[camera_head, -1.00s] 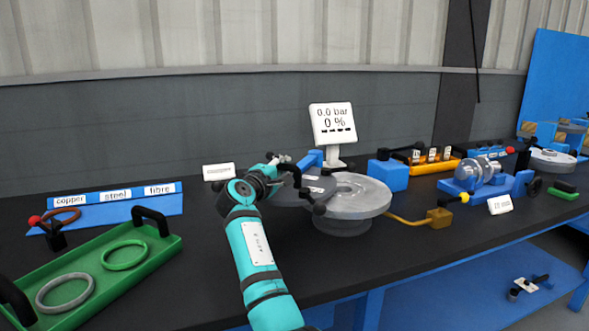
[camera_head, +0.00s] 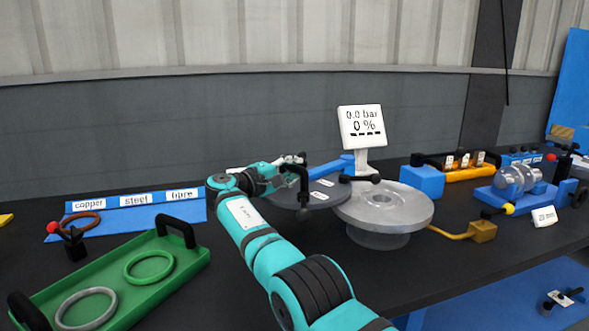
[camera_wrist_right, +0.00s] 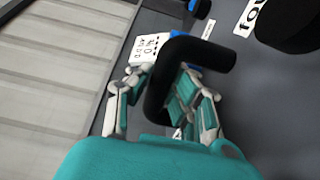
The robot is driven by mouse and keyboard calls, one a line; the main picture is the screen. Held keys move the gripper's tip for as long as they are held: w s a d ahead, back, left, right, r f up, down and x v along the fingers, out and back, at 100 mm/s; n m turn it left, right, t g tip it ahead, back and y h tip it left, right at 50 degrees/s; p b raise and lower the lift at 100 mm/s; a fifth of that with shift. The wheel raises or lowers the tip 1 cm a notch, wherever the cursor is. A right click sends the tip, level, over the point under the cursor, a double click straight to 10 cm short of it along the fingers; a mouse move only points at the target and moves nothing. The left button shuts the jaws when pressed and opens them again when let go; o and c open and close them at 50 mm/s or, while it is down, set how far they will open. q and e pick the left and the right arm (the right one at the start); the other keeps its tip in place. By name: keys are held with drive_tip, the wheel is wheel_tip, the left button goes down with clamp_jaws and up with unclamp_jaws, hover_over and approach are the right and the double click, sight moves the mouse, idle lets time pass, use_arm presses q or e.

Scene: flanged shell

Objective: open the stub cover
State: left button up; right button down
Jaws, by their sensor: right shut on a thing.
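The stub cover (camera_head: 318,194) is a dark grey disc with white labels, at the left of the silver flanged stub (camera_head: 405,212). It is swung aside, so the stub's top face and centre bore show. A blue arm (camera_head: 333,168) lies at the cover's back edge. A black lever (camera_head: 360,179) sticks out over the stub's rear left rim. My right gripper (camera_head: 293,168) is shut on the cover's black handle (camera_head: 304,188). In the right wrist view the curved handle (camera_wrist_right: 158,88) runs between the fingers of the gripper (camera_wrist_right: 162,100). My left gripper is out of view.
A white display (camera_head: 362,126) reading 0.0 bar stands behind the stub. A green tray (camera_head: 180,268) with rings is front left, near a blue labelled board (camera_head: 135,218). A blue block (camera_head: 423,181) and a brass fitting (camera_head: 483,232) are to the right.

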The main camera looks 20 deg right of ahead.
drive_tip(key=shift+a+f, duration=0.15)
drive_tip(key=shift+f, duration=0.25)
drive_tip(key=c, duration=1.6)
unclamp_jaws()
drive_tip(key=o, duration=0.4)
drive_tip(key=shift+a+r, duration=0.15)
drive_tip(key=shift+o, duration=0.2)
drive_tip(key=shift+r, duration=0.1)
drive_tip(key=shift+s, duration=0.1)
drive_tip(key=v, duration=1.1)
drive_tip(key=shift+a, duration=0.4)
drive_tip(key=shift+c, duration=0.2)
